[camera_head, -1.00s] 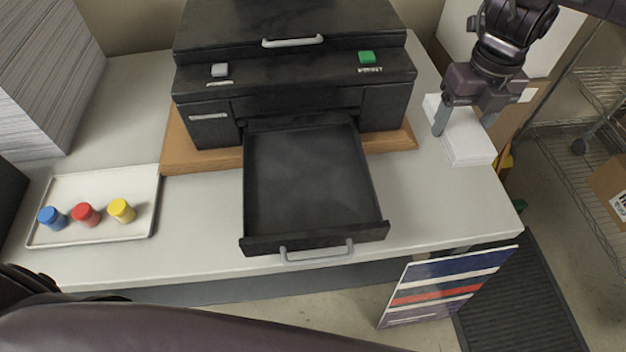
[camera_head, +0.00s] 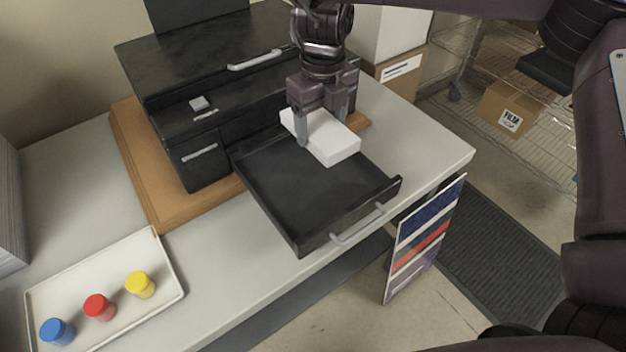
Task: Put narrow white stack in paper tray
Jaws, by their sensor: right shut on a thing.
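The narrow white stack (camera_head: 333,145) is a white block of paper over the back right part of the open paper tray. My right gripper (camera_head: 322,132) is shut on it from above, one finger on each side. The paper tray (camera_head: 300,200) is a black drawer with a grey handle, pulled out from the black machine (camera_head: 200,130). The rest of its floor is bare. I cannot tell whether the stack touches the tray floor. My left gripper is out of view.
A white tray (camera_head: 172,290) with blue, red and yellow capped jars stands at the lower left. The table (camera_head: 430,150) is clear right of the drawer. A striped board (camera_head: 425,240) leans below its front edge. A film box (camera_head: 508,105) sits on a wire shelf.

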